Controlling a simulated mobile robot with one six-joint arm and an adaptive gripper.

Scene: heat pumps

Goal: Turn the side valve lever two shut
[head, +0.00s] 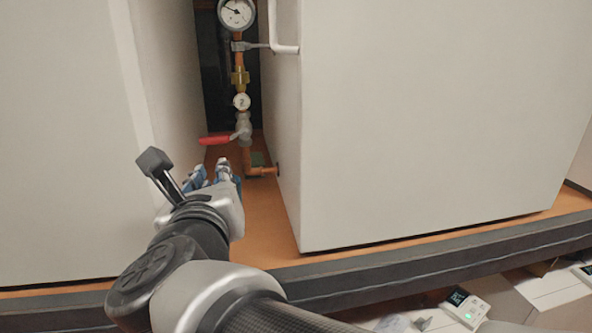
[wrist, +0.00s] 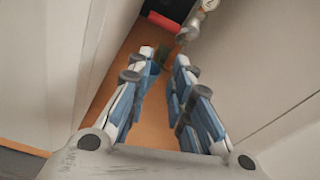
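The red valve lever (head: 215,140) sits on a grey valve body (head: 243,127) low on the copper pipe in the gap between two white cabinets. In the head view the lever points left, crosswise to the upright pipe. In the wrist view the red lever (wrist: 164,22) is at the top, beyond the fingertips, with the valve body (wrist: 188,32) to its right. My gripper (head: 209,170) is in the gap, just below and nearer than the lever. Its blue and white fingers (wrist: 163,56) are apart with nothing between them, not touching the lever.
White cabinets stand close on the left (head: 70,150) and right (head: 430,120) of my gripper. A pressure gauge (head: 236,13) and a small dial (head: 241,101) are on the pipe above.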

